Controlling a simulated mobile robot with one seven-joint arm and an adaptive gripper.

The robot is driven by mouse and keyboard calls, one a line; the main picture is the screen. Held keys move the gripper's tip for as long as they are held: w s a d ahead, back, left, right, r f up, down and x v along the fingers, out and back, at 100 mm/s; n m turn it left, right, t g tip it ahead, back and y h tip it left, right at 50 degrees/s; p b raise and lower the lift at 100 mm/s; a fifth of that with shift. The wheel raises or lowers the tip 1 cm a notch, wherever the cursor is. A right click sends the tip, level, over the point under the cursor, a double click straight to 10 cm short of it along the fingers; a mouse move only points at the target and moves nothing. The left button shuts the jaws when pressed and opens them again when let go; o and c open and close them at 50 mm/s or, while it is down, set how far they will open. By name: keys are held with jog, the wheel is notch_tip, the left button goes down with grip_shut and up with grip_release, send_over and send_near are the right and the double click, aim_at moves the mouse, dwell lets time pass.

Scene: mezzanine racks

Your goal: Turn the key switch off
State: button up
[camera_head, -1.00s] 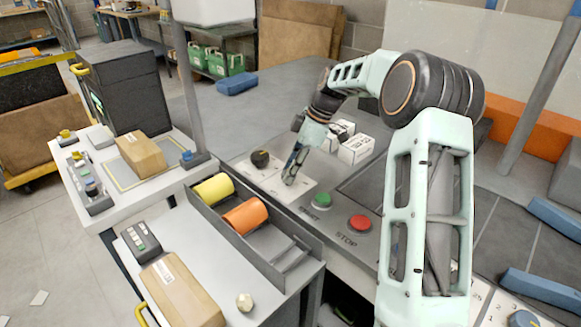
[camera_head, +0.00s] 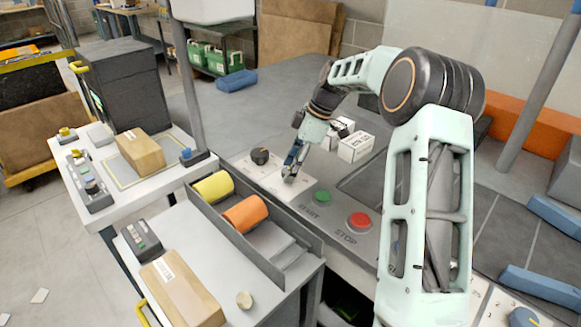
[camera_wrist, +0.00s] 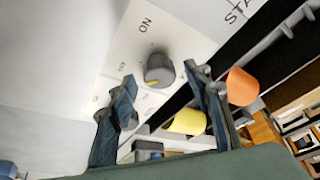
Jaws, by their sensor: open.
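The key switch shows in the wrist view as a round grey knob (camera_wrist: 159,68) with a yellow mark on its lower edge. It sits on a white plate (camera_wrist: 118,38), with the word ON above it. My gripper (camera_wrist: 160,78) is open, its two dark blue fingers apart on either side of the knob in the picture; I cannot tell whether they touch it.
A black dial (camera_head: 260,156) stands left of my gripper. The green START button (camera_head: 322,196) and red STOP button (camera_head: 360,221) are to the right. White boxes (camera_head: 355,146) stand behind. A tray holds a yellow roll (camera_head: 213,186) and an orange roll (camera_head: 245,213) in front.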

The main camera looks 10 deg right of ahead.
jog(key=v, duration=1.1)
jog(key=shift+r, duration=0.35)
jog(key=shift+s+d, duration=0.1)
